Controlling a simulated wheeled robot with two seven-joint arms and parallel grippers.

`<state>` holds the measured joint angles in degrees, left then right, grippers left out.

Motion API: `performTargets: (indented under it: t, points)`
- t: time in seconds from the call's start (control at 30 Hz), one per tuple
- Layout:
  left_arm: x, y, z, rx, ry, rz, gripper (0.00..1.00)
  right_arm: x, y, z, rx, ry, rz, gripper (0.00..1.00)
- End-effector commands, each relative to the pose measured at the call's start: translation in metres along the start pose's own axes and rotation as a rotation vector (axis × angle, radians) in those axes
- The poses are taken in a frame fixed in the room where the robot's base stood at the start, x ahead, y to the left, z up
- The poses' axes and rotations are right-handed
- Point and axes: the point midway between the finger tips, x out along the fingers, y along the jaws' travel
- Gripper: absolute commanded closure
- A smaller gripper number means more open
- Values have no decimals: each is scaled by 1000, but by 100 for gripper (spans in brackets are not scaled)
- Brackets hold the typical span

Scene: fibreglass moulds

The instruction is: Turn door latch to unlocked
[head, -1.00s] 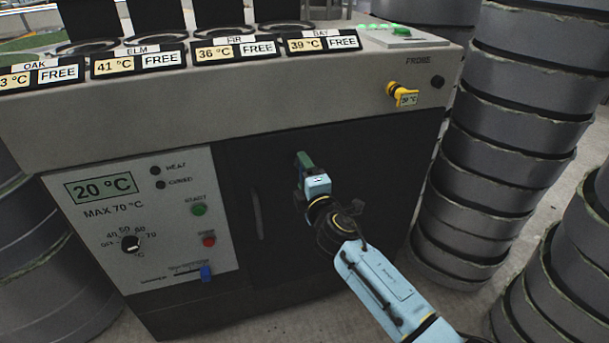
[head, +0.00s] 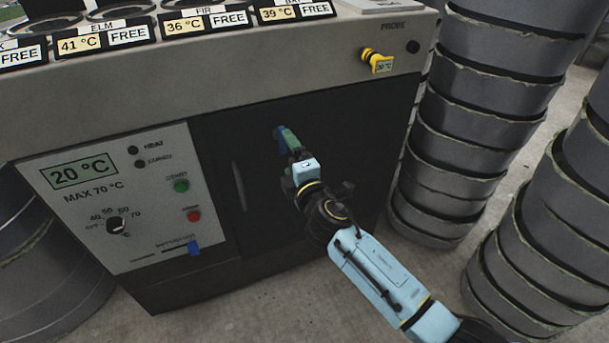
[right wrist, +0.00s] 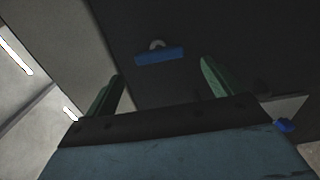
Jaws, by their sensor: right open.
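The dark door (head: 330,120) fills the lower front of the grey cabinet, with a thin upright handle (head: 240,186) near its left edge. The door looks shut. In the right wrist view a blue latch bar (right wrist: 159,56) with a pale curved piece above it sits on the dark face. My right gripper (head: 284,140) is in front of the door, right of the handle; its green fingers are open. In the wrist view the latch lies ahead, between the fingertips (right wrist: 162,70), apparently not touched. In the head view the gripper mostly hides the latch. My left gripper is out of view.
A control panel (head: 115,200) with a knob, buttons and a blue slider (head: 193,247) is left of the door. A yellow probe (head: 375,60) sticks out above right. Stacked grey moulds (head: 460,150) stand close to my right arm.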

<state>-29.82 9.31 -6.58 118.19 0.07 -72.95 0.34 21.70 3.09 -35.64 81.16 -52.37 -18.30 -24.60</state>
Motion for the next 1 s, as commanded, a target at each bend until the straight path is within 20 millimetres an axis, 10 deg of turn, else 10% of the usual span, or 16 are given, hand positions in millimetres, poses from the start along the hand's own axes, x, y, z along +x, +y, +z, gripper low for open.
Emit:
performTargets:
  t: [0.4,1.0]
  points:
    - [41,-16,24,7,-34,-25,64,-75,1,0,-1,0,0,9]
    - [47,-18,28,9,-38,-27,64,-87,0,0,-2,0,0,9]
